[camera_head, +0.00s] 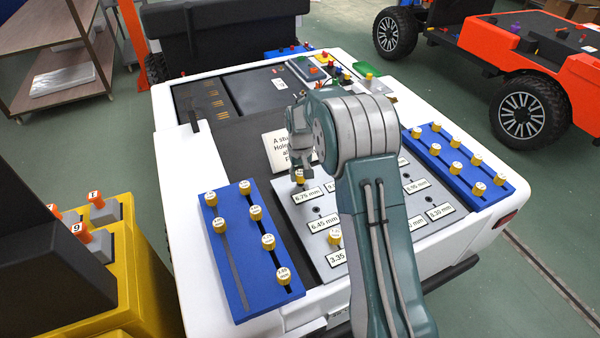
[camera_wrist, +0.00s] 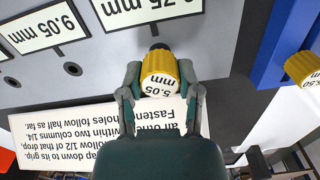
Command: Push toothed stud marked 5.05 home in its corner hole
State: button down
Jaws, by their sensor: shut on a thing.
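The yellow toothed stud (camera_wrist: 160,76) reads 5.05 mm in the wrist view. My gripper (camera_wrist: 159,94) is shut on its ribbed head, one finger on each side. A dark shank shows between the head and the grey board (camera_wrist: 215,30); how deep it sits in the hole cannot be told. In the head view the stud (camera_head: 300,177) is at the board's far left corner, just above the 6.75 mm label (camera_head: 308,197). My gripper (camera_head: 301,165) is over it, and my arm hides much of the board's middle.
A blue rail (camera_head: 232,262) with several yellow studs lies left of the board, another (camera_head: 484,190) right. A white instruction card (camera_head: 279,152) stands just behind the corner. An empty hole (camera_wrist: 72,69) is near the 9.05 mm label (camera_wrist: 47,27). Another yellow stud (camera_head: 334,238) stands on the board.

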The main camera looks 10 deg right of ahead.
jog(key=shift+f, duration=0.9)
jog(key=shift+c, duration=1.1)
grip_release()
notch_tip(320, 180, up, 12)
jog(key=shift+f, duration=0.1)
